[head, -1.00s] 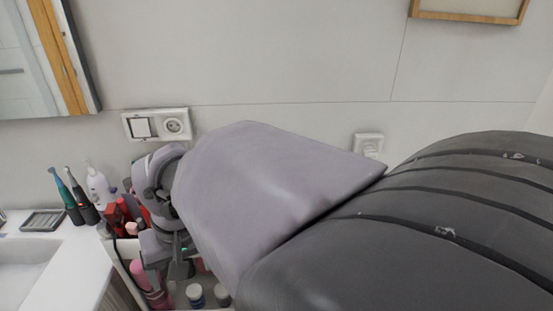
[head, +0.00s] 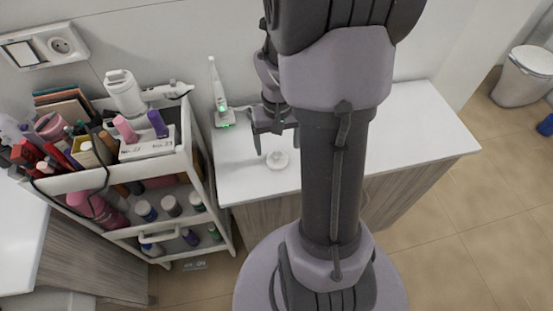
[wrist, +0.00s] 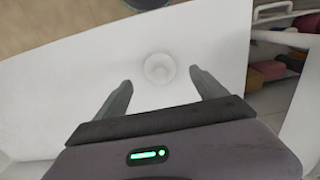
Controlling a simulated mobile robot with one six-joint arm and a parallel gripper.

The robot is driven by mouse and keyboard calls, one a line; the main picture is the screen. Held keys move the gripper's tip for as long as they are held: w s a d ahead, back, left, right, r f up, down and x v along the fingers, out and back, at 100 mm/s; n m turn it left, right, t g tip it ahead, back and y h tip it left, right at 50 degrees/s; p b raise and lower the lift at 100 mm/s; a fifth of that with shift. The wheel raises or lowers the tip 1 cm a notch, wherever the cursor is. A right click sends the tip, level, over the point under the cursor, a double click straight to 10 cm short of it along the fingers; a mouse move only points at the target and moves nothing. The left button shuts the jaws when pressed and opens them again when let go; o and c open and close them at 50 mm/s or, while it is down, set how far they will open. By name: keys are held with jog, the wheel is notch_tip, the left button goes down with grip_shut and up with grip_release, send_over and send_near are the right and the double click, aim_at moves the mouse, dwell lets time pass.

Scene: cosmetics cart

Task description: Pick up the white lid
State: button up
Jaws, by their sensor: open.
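The white lid (head: 277,160) is a small round piece lying on the white cabinet top, near its front left edge. In the wrist view the lid (wrist: 159,68) shows as a pale ring beyond the fingertips, roughly centred between them. My gripper (head: 275,146) is open and empty, above the cabinet top and beside the lid in the head view. In the wrist view my gripper's two fingers (wrist: 160,84) are spread wide, with the lid a little ahead of them.
A cosmetics cart (head: 185,165) crowded with bottles and tubes stands left of the cabinet top (head: 415,125). A white toothbrush on a stand (head: 217,95) is at the cabinet's back left. A white bin (head: 524,76) stands on the floor at right. The cabinet top's right side is clear.

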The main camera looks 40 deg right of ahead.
aim_at(278, 153)
notch_tip(278, 153, down, 6)
jog(key=b, duration=0.2)
jog(key=shift+w+d+r+b, duration=0.1)
jog(key=shift+r+b, duration=0.15)
jog(key=shift+b, duration=0.05)
jog(key=shift+r, duration=0.1)
jog(key=shift+c, duration=1.1)
jog(key=c, duration=1.1)
jog(key=shift+c, duration=0.2)
